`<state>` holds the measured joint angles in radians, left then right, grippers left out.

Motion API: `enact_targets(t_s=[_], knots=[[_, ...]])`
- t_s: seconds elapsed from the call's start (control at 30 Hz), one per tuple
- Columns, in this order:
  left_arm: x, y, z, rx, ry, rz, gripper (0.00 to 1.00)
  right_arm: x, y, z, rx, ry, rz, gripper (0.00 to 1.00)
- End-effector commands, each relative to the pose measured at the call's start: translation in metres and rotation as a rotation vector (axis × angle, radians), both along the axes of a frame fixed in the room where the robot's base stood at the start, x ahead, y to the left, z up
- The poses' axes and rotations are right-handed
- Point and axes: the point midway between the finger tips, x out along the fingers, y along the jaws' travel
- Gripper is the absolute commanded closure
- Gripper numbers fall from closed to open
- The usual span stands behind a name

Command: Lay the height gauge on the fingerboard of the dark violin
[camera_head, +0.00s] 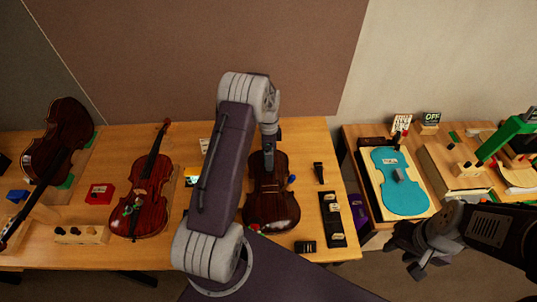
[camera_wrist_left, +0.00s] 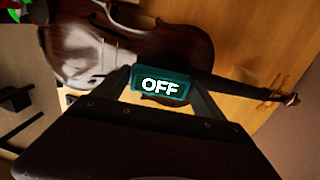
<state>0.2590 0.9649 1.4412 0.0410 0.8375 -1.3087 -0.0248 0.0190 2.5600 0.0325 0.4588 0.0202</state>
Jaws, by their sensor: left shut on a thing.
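The dark violin (camera_head: 270,205) lies on the bench beneath my left arm, its neck end hidden in the head view. In the left wrist view the violin (camera_wrist_left: 190,38) lies with its neck running right to the scroll. My left gripper (camera_head: 268,160) points down over its upper part. In the left wrist view the left gripper (camera_wrist_left: 160,88) is shut on the height gauge (camera_wrist_left: 160,86), a small teal block with a display reading OFF. Whether the gauge touches the fingerboard cannot be told. My right gripper (camera_head: 412,258) is away at the lower right, its jaw opening unclear.
A reddish violin (camera_head: 148,200) and another dark one (camera_head: 58,140) lie further left. A black tray (camera_head: 333,220) and a small dark tool (camera_head: 319,172) lie right of the dark violin. A second bench holds a blue violin-shaped plate (camera_head: 400,185).

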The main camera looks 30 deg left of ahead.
Motion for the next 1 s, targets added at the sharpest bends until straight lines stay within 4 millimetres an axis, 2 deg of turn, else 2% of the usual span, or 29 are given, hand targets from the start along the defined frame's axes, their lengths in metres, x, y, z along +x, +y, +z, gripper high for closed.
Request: enact_targets(t_s=[0.7, 0.73, 0.77, 0.8, 1.0], knots=[[0.000, 0.000, -0.019, 0.000, 0.000, 0.000, 0.60, 0.000, 0.000, -0.013, 0.000, 0.000, 0.000, 0.64], [0.000, 0.000, -0.018, 0.001, -0.001, 0.000, 0.13, 0.000, 0.000, -0.013, 0.000, 0.000, 0.000, 0.64], [0.000, 0.000, -0.018, 0.001, -0.001, 0.000, 0.05, 0.000, 0.000, -0.012, 0.000, 0.000, 0.000, 0.64], [0.000, 0.000, -0.018, 0.001, -0.001, 0.000, 0.00, 0.000, 0.000, -0.012, 0.000, 0.000, 0.000, 0.64], [0.000, 0.000, -0.017, 0.001, -0.001, 0.000, 0.00, 0.000, 0.000, -0.013, 0.000, 0.000, 0.000, 0.64]])
